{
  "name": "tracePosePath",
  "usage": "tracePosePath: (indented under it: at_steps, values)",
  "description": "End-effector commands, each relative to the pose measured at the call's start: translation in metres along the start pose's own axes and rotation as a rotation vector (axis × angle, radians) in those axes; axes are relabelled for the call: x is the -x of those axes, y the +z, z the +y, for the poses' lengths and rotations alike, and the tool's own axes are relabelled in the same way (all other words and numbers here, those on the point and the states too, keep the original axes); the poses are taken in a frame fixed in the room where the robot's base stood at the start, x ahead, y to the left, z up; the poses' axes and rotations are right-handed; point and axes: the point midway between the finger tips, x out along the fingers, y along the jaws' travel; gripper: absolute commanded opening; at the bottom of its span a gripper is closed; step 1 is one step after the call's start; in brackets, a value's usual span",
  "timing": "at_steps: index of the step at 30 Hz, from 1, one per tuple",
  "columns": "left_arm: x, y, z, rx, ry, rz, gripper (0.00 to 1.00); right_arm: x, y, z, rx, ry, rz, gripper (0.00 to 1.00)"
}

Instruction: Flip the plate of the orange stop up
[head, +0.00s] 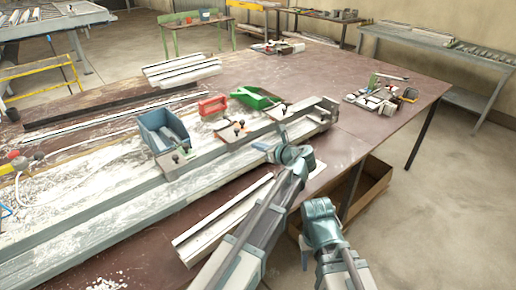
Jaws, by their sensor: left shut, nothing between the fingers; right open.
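Small stops with dark knobs stand along the long metal rail (120,192). A small stop with an orange-looking part (238,127) stands mid-rail; at this size I cannot tell its plate's pose or be sure of its colour. A similar knobbed stop (283,107) stands near the rail's right end, and another (183,149) is by the blue bin. My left gripper (263,147) is shut and empty at the rail's near side, right of and nearer than the orange-looking stop. My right gripper (303,242) is open, off the bench's near edge, its fingers mostly hidden.
A blue bin (158,142), a red frame-like piece (212,106) and a green tray (256,97) stand behind the rail. Pale profiles (215,222) lie on the near side of the bench. Clutter (380,100) sits at the right; bare tabletop (345,145) lies before it.

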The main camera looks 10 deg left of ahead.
Motion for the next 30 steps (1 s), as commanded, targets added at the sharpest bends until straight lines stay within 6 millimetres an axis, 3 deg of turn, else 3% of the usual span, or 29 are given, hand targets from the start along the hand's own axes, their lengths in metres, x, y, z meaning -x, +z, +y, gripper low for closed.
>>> tracePosePath:
  at_steps: [1, 6, 12, 30]
  values:
    - [-0.013, -0.003, -0.001, 0.002, 0.004, 0.0, 0.0, -0.007, 0.0, -0.001, 0.0, 0.0, 0.0, 0.5]
    - [-0.041, -0.003, -0.001, 0.002, 0.003, 0.0, 0.0, -0.016, -0.001, -0.002, 0.0, 0.0, 0.0, 0.5]
    - [-0.063, -0.002, -0.001, 0.001, 0.002, 0.0, 0.0, -0.022, -0.001, -0.002, 0.0, 0.0, 0.0, 0.5]
    - [-0.07, 0.002, 0.0, 0.001, 0.0, 0.005, 0.0, -0.02, -0.001, -0.002, 0.0, 0.0, 0.0, 0.5]
